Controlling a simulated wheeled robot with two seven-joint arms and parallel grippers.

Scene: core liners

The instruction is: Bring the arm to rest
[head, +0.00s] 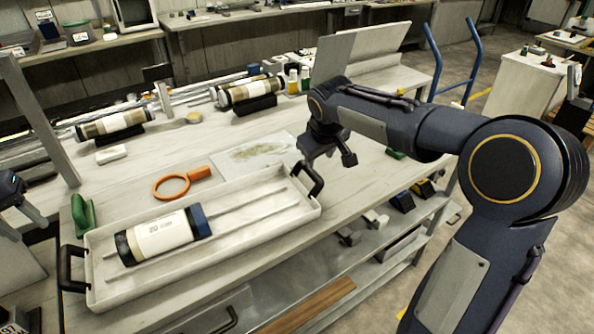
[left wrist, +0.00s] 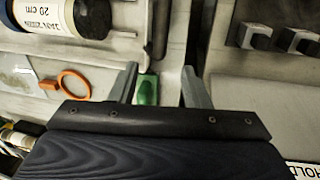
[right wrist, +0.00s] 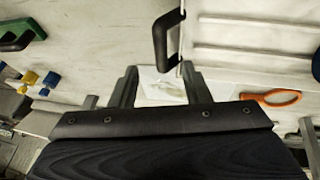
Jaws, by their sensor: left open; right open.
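My right arm reaches in from the right in the head view. Its gripper (head: 328,158) is open and empty above the bench, close to the right handle (head: 309,183) of the white tray (head: 262,216). In the right wrist view its spread fingers (right wrist: 160,86) are near that handle (right wrist: 160,42). My left gripper (head: 22,208) is partly cut off at the left edge of the head view. In the left wrist view it is open and empty (left wrist: 160,88), with a green object (left wrist: 147,89) showing between its fingers.
A labelled core liner (head: 161,236) with dark and blue ends lies in the tray. An orange ring tool (head: 172,186) lies behind the tray, with a green tool (head: 82,214) at its left. Other core tubes (head: 112,124) rest at the back. A lower shelf (head: 300,285) runs below.

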